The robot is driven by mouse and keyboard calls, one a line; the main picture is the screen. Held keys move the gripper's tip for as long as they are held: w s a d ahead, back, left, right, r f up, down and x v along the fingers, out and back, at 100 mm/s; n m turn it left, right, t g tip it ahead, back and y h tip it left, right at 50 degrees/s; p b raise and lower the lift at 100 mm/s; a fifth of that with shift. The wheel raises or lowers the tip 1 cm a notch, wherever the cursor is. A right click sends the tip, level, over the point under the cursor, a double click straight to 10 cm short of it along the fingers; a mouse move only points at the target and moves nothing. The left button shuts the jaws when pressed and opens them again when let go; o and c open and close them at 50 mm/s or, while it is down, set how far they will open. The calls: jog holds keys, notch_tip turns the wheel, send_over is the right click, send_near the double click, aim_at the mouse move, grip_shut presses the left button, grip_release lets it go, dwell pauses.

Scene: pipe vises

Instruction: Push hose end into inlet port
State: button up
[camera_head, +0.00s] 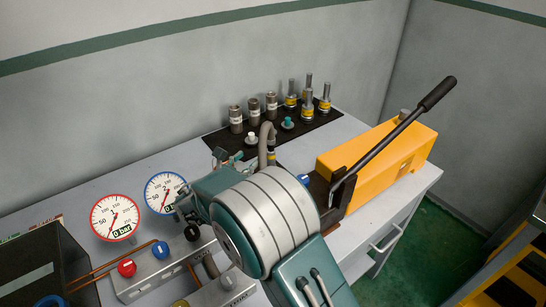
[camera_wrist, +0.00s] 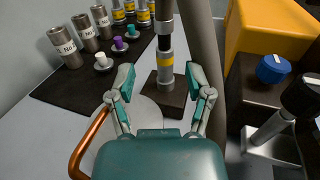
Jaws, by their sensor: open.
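The grey hose (camera_head: 266,138) arches up behind my arm in the head view. In the wrist view, a hose end (camera_wrist: 165,62) with a black collar, silver metal and a yellow band stands upright. Its foot meets a small dark block (camera_wrist: 172,92); I cannot tell whether it is seated in the inlet port, whose opening is hidden. A thick grey hose length (camera_wrist: 206,40) rises just right of it. My gripper (camera_wrist: 160,80) is open, its teal fingers on either side of the hose end in this view, with no clear contact. My arm hides the gripper in the head view.
Labelled grey cylinders (camera_head: 254,108), small plugs and yellow-banded fittings (camera_head: 308,103) stand on a black mat. A yellow vise body (camera_head: 375,155) with a long black lever (camera_head: 400,130) is at right. Two gauges (camera_head: 115,217) are at left. A copper pipe (camera_wrist: 82,150) curves at lower left.

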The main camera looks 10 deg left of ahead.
aim_at(269, 143)
jog(key=x, duration=0.9)
jog(key=shift+d, duration=0.2)
jog(key=shift+w+d, duration=0.1)
jog(key=shift+w, duration=0.3)
grip_shut()
